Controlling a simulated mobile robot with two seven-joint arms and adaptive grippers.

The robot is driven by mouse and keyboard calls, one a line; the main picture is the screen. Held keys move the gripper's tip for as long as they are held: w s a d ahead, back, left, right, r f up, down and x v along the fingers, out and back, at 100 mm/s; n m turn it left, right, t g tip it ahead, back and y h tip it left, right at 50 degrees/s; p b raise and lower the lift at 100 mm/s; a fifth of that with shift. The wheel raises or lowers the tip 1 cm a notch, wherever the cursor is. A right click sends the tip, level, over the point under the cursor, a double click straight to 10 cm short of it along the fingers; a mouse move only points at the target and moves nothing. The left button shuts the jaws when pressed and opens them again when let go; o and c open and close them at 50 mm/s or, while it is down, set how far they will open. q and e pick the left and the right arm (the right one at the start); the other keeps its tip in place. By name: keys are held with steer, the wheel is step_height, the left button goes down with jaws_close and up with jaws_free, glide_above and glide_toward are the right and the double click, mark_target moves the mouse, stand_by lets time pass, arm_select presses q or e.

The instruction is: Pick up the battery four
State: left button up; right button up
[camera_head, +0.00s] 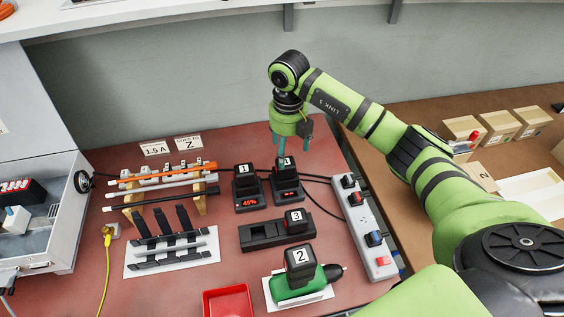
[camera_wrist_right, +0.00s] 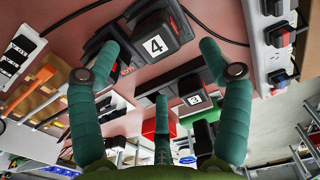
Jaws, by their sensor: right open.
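Battery four (camera_head: 285,171) is a black block with a white number label, seated in a black charger (camera_head: 287,192) at the back of the red work mat. In the right wrist view battery four (camera_wrist_right: 156,44) shows its "4" between the spread fingers. My right gripper (camera_head: 281,146) is open and empty, just above and behind the battery, pointing down, with teal fingers. In the wrist view the right gripper (camera_wrist_right: 159,50) has fingertips on either side of the battery; I cannot tell whether they touch it. My left gripper is not in view.
Battery one (camera_head: 244,172) sits in a charger showing a red reading, close on the left. Battery three (camera_head: 295,219) is on a black charger in front, and battery two (camera_head: 299,257) is on a green drill (camera_head: 292,284). A power strip (camera_head: 366,228) stands right; a red tray (camera_head: 228,301) lies front.

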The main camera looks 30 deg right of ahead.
mark_target(286, 163)
steer(key=f, duration=0.1)
steer(key=f+p, duration=0.1)
steer(key=f, duration=0.1)
steer(key=shift+s+a+f, duration=0.1)
steer(key=shift+a+f, duration=0.15)
steer(key=shift+f, duration=0.8)
steer(key=c, duration=1.4)
arm_select(q)
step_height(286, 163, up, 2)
steer(key=shift+p, duration=0.3)
arm_select(e)
steer(key=shift+c, duration=0.2)
